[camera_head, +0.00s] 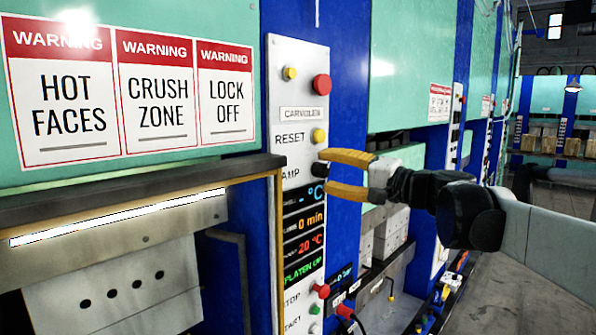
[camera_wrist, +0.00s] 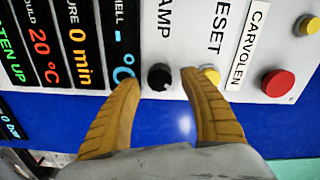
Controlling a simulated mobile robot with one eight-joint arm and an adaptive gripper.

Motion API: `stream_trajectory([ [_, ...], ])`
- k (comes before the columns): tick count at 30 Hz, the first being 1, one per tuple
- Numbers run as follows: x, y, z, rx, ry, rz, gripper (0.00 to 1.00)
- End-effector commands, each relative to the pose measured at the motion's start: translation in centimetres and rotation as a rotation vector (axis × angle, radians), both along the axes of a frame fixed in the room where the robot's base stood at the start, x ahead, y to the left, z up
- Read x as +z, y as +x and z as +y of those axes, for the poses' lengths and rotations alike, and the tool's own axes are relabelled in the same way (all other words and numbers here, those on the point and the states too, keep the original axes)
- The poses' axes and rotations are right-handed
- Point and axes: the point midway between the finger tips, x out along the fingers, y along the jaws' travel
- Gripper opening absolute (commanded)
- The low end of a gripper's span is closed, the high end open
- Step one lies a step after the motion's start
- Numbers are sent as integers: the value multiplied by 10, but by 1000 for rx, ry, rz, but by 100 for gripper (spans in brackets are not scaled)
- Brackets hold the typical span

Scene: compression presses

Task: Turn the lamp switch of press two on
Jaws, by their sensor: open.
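The lamp switch is a small black knob (camera_wrist: 160,77) beside the partly hidden label "AMP" on a white control panel (camera_head: 297,65). In the wrist view it sits between and just beyond my two fingertips. In the head view the black knob (camera_head: 319,170) shows just left of my fingers. My gripper (camera_head: 325,172) has yellow fingers and is open, with nothing between them; it also shows in the wrist view (camera_wrist: 160,78). Whether the fingers touch the panel I cannot tell. No press number is readable on this panel.
A yellow reset button (camera_wrist: 209,76) lies by one fingertip. A red button (camera_head: 321,84) is above. A display (camera_head: 304,235) reads "PLATEN UP" below. A press with a lit strip (camera_head: 120,218) stands left; warning signs (camera_head: 155,93) hang above it. The aisle floor (camera_head: 540,240) is right.

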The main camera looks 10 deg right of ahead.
Motion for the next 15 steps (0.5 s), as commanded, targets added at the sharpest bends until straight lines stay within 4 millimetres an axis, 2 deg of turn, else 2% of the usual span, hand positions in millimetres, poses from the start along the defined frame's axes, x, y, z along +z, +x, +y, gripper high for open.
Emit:
stream_trajectory([
  [9,0,-56,-42,-5,0,0,51],
  [15,0,-80,-59,-4,1,1,51],
])
